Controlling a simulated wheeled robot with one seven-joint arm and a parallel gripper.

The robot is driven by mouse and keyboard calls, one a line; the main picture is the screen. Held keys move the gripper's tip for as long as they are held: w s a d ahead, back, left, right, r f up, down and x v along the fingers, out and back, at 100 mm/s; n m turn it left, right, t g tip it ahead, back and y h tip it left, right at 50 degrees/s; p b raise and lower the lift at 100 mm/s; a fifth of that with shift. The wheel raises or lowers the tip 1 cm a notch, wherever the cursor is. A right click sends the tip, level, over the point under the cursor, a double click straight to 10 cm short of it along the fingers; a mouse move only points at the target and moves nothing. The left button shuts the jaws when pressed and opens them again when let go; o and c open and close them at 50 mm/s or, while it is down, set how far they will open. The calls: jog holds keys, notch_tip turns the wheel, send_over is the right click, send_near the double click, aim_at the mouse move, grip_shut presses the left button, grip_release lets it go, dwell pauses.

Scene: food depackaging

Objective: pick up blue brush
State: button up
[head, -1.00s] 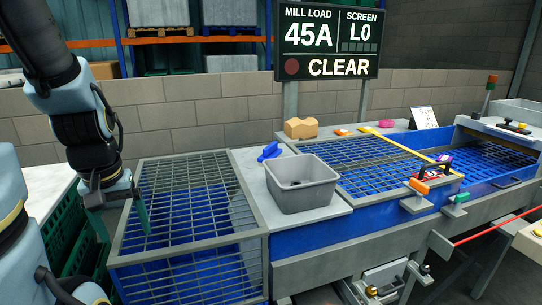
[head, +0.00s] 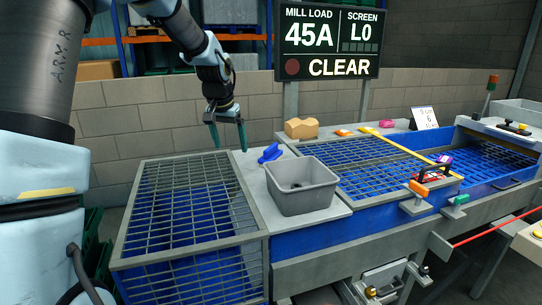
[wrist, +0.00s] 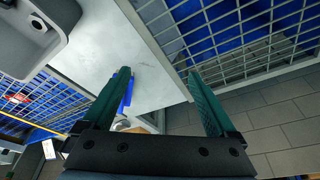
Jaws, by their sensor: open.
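The blue brush (head: 270,152) lies on the grey ledge between the left grating and the grey bin, near the ledge's back end. My gripper (head: 229,149) is open and empty, its green fingers pointing down above the far edge of the left grating. In the head view it is to the left of the brush and apart from it. In the wrist view the brush (wrist: 126,92) shows beside the left finger of my gripper (wrist: 160,78), which partly hides it.
The grey bin (head: 302,197) stands on the ledge in front of the brush. A tan block (head: 301,129) sits behind the bin. The left grating (head: 187,205) looks bare. A yellow bar (head: 400,145) lies across the right grating.

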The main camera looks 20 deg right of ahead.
jog(key=m+h, duration=0.1)
jog(key=m, duration=0.1)
send_near(270, 147)
jog(key=shift+a+f, duration=0.15)
jog(key=shift+f, duration=0.1)
jog(key=shift+f+p, duration=0.3)
jog(key=shift+p, duration=0.05)
jog(key=x, duration=0.1)
jog(key=p+x, duration=0.1)
jog(key=x, duration=0.2)
jog(key=shift+w+d+f, duration=0.15)
jog(key=shift+d, duration=0.2)
jog(key=shift+h, duration=0.3)
jog(key=shift+p+x, duration=1.7)
jog(key=shift+x, duration=1.05)
jog(key=shift+w, duration=0.15)
jog(key=shift+c, duration=0.3)
grip_shut()
notch_tip(270, 147, up, 10)
jog(key=b, duration=0.3)
jog(key=shift+b, duration=0.3)
